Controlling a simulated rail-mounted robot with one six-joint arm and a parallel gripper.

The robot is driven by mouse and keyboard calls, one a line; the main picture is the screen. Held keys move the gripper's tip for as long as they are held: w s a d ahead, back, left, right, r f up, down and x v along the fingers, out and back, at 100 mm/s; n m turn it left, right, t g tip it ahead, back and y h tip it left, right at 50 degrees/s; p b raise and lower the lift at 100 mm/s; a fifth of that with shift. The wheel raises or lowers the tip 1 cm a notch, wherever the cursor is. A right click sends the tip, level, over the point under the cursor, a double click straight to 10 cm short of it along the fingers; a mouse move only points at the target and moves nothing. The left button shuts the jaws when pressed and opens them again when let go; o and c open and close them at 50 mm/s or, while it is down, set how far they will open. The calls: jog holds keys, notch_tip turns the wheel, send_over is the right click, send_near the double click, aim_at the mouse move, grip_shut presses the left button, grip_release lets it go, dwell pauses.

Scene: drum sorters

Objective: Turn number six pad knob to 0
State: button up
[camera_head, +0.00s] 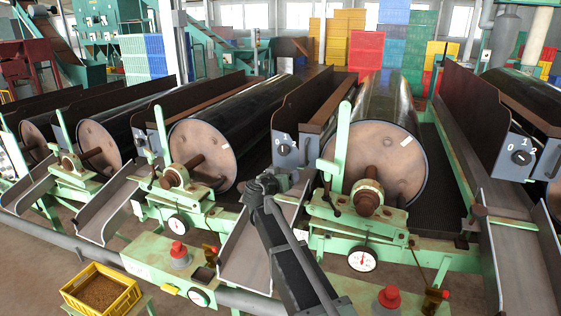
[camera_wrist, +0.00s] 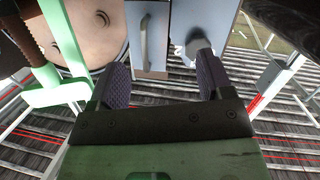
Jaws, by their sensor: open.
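A grey-blue pad with a dark round knob (camera_head: 284,149) and white marks is on the end of the trough between the two middle drums. My gripper (camera_head: 268,182) is just below and in front of this pad. In the wrist view my gripper (camera_wrist: 162,78) is open and empty, its right finger close to the knob and partly overlapping it. I cannot tell whether they touch. No pad number is readable, and the knob's setting is unclear.
Another pad knob (camera_head: 521,157) with 0, 1 and 2 marks is at the right. Large drums (camera_head: 390,165) and green frames (camera_head: 340,150) flank my arm. Sloping metal chutes (camera_head: 105,205) and round gauges (camera_head: 362,260) stand in front. A yellow crate (camera_head: 130,301) is at lower left.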

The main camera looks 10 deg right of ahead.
aim_at(282, 152)
jog(key=w+a+r+t+y, duration=0.1)
jog(key=w+a+r+t, duration=0.15)
jog(key=w+a, duration=0.2)
jog(key=shift+t, duration=0.25)
jog(key=x, duration=0.7)
jog(key=d+x, duration=0.1)
jog(key=x, duration=0.3)
jog(key=shift+s, duration=0.1)
jog(key=c, duration=0.9)
